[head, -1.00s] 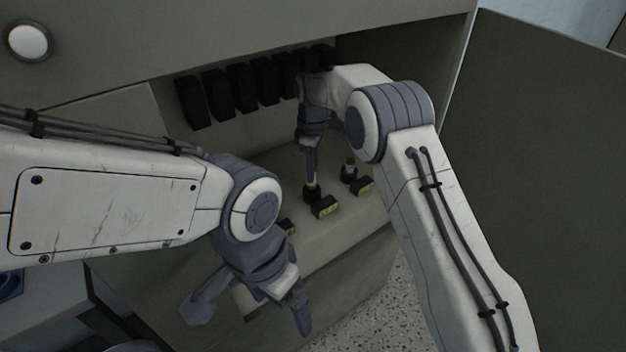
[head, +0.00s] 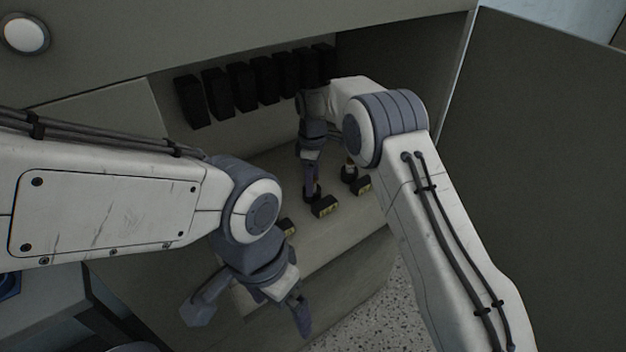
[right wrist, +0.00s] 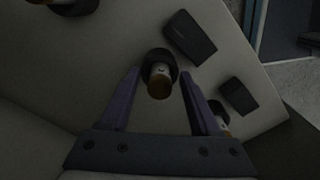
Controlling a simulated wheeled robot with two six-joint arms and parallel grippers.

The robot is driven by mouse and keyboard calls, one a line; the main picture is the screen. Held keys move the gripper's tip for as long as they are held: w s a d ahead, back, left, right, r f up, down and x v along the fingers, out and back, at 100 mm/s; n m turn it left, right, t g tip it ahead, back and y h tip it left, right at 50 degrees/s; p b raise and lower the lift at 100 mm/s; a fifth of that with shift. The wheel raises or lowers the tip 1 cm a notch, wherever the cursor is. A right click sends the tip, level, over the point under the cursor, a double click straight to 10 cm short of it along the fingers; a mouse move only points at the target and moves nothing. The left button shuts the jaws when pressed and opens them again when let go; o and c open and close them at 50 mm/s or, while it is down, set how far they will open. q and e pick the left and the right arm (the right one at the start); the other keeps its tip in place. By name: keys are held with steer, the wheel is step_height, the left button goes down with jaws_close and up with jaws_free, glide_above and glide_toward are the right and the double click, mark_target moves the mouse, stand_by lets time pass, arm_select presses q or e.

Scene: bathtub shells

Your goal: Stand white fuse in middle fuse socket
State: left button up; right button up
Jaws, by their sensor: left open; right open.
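The white fuse (right wrist: 159,83), with a brownish cap, stands in the middle dark socket (right wrist: 153,59) in the right wrist view and looks upright. My right gripper (right wrist: 159,72) is open, with one purple finger on each side of this fuse; I cannot tell whether either touches it. In the head view the right gripper (head: 312,188) hides most of the fuse and its socket. My left gripper (head: 247,318) is open and empty, low in front of the ledge.
Another capped fuse in a socket (head: 349,172) stands to the right, and another (right wrist: 72,4) shows at the wrist view's upper left. Dark label blocks (head: 325,206) sit before the sockets. Several black blocks (head: 243,86) line the back wall. An open door (head: 550,150) stands at right.

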steer(key=shift+r, duration=0.1)
step_height(320, 180, up, 8)
steer(key=shift+f+p, duration=0.2)
steer(key=shift+p, duration=0.45)
